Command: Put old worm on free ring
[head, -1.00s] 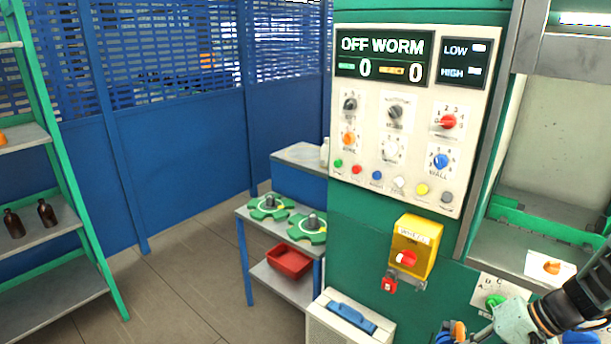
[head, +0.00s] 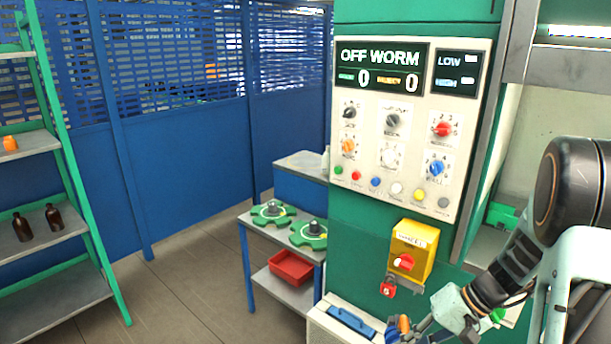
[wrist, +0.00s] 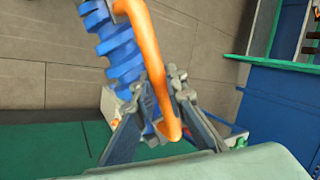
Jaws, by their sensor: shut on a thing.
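The worm is a blue screw (wrist: 122,45) with an orange handle (wrist: 150,45), large in the wrist view. My gripper (wrist: 160,92) is shut on the orange handle, and the blue screw hangs alongside. The worm's lower part is hidden behind my fingers. In the head view my gripper is low at the bottom edge, in front of the green machine, with the orange handle (head: 404,324) just showing. No ring can be made out for certain in either view.
A blue table (head: 243,218) holds two green star wheels (head: 272,213) (head: 309,234), with a red bin (head: 290,267) below. A machine panel (head: 405,130) reads "OFF WORM". A yellow switch box (head: 411,250) juts out below. Shelves with brown bottles (head: 54,217) stand left. Floor between is clear.

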